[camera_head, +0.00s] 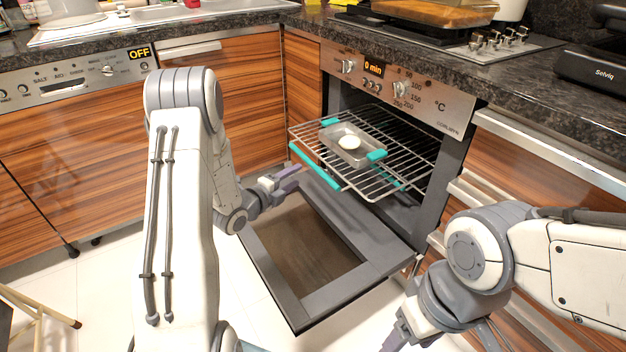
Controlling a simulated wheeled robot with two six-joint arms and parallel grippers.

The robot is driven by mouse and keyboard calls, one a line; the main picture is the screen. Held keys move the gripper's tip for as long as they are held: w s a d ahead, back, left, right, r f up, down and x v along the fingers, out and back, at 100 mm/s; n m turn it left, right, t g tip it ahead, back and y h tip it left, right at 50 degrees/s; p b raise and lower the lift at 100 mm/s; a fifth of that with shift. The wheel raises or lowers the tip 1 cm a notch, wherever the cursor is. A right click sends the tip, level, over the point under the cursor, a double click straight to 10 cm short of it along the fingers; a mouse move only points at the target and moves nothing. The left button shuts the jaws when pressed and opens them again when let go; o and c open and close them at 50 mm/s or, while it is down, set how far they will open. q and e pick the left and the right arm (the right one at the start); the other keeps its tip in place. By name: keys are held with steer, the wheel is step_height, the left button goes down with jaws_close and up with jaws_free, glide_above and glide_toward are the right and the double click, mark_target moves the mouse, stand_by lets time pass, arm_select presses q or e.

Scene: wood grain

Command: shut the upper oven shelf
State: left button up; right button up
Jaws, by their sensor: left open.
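The upper oven shelf (375,186), a wire rack with a teal strip on its front edge, sticks out of the open oven (400,84). A metal tray (366,157) with teal handles sits on it and holds a small white round item (349,142). The oven door (357,275) is folded down below the shelf. My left gripper (290,178) is open, just left of and below the shelf's front edge, apart from it. My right gripper (392,342) is low, in front of the door's right side; its fingertips are near the picture's bottom edge and their gap is unclear.
Wooden cabinets (75,150) flank the oven on both sides. A dark counter with a hob (500,42) runs above it. A dishwasher panel (75,83) is at left. A wooden stool leg (40,308) stands at lower left. White floor (120,262) is open at left.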

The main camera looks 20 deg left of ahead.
mark_target(313, 165)
arm_select(q)
steer(key=b+x, duration=0.2)
steer(key=x, duration=0.8)
steer(key=shift+w, duration=0.15)
jaws_close()
